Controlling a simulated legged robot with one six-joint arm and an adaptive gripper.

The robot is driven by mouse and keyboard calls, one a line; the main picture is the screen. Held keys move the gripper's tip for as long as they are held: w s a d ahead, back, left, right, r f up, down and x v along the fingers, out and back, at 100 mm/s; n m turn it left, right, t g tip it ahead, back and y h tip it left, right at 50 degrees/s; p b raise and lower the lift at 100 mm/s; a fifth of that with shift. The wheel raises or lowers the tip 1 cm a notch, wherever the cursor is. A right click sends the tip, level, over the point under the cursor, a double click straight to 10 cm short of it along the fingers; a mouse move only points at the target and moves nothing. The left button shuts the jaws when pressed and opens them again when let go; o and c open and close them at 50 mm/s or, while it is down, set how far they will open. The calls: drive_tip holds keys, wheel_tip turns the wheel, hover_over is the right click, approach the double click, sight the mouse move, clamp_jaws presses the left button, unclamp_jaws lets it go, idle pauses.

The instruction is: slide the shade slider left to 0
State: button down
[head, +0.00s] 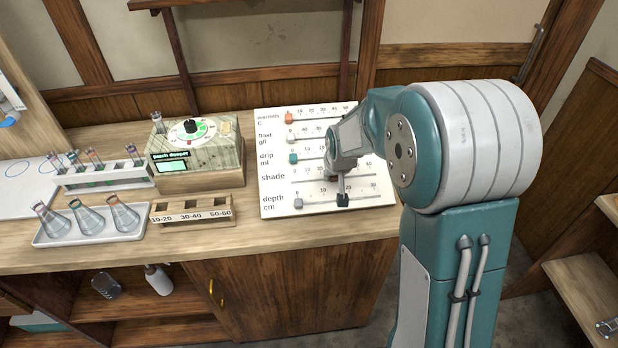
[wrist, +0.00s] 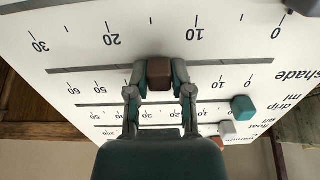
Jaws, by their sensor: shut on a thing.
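The shade slider (wrist: 159,72) is a brown knob on the track beside the word "shade" in the wrist view. My gripper (wrist: 159,84) is shut on it, with one finger on each side. The knob stands mid-track, roughly near 30, well away from the 0 mark at the right of this upside-down view. My fingers hide the middle numbers. In the head view my gripper (head: 338,186) is over the shade row of the white panel (head: 275,185), and the knob is mostly hidden.
Other sliders on the panel are an orange warmth knob (head: 289,117), a pale float knob (head: 291,136), a teal drip knob (head: 293,158) and a grey depth knob (head: 298,203). A dial box (head: 200,150) and a block rack (head: 190,212) stand left of the panel.

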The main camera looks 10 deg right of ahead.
sight(291, 183)
drive_tip(key=shift+s+a+f, duration=0.15)
drive_tip(key=shift+a+f, duration=0.05)
drive_tip(key=shift+a, duration=1.25)
drive_tip(key=shift+s+a+f, duration=0.1)
drive_tip(key=shift+a+f, duration=0.05)
drive_tip(key=shift+a, duration=1.3)
drive_tip(key=c, duration=1.3)
unclamp_jaws()
drive_tip(key=shift+w+a, duration=0.1)
drive_tip(key=shift+a, duration=1.8)
drive_tip(key=shift+o, duration=0.5)
drive_tip(key=shift+a, duration=0.15)
drive_tip(key=shift+a, duration=0.3)
drive_tip(key=shift+c, duration=0.4)
drive_tip(key=o, duration=1.3)
drive_tip(key=shift+w+a, duration=0.1)
